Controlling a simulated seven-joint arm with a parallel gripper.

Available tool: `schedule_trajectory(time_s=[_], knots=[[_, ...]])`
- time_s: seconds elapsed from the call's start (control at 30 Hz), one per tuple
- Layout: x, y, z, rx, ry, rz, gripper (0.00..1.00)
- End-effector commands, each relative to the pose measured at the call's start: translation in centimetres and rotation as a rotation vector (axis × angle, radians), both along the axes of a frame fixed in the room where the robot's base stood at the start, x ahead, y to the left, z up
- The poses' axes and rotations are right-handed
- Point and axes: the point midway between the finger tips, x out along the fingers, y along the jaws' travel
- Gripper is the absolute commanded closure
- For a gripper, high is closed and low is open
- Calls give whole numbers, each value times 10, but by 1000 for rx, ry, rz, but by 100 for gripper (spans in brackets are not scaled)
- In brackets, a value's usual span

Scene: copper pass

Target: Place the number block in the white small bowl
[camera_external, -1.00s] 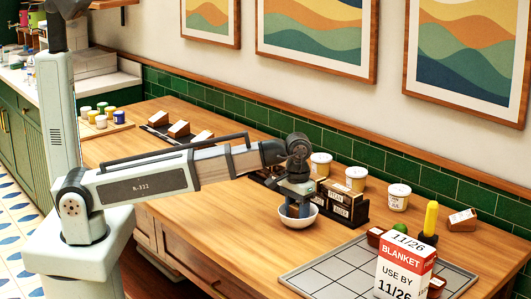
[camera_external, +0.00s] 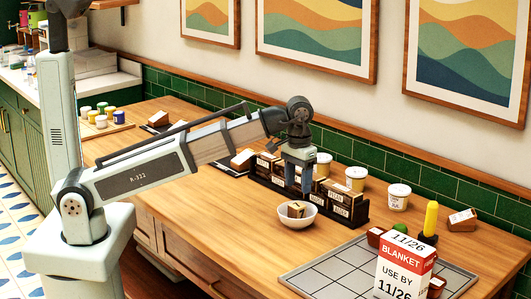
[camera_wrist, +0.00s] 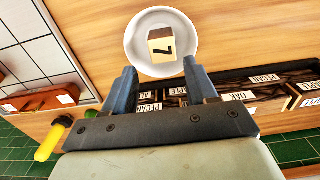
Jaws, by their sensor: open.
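The number block (camera_external: 296,209) is a small wooden block with a pale face. It sits inside the white small bowl (camera_external: 284,222) on the wooden table. In the wrist view the block (camera_wrist: 161,46) shows a dark 7, and the bowl's white rim (camera_wrist: 133,38) surrounds it. My gripper (camera_external: 300,190) is raised above and behind the bowl, over the rack of labelled blocks. In the wrist view its two blue fingers (camera_wrist: 158,82) are spread apart with nothing between them.
A dark rack (camera_external: 352,216) of labelled blocks stands just behind the bowl. White tubs (camera_external: 398,197) stand along the tiled wall. The table left of the bowl is clear.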

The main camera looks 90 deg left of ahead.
Motion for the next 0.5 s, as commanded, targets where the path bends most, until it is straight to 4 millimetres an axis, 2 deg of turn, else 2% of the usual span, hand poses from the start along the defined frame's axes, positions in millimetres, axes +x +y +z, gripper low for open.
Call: schedule_trajectory(time_s=[0.2,0.5], knots=[[1,0,17,0,0,0,43],[0,0,21,0,0,0,43]])
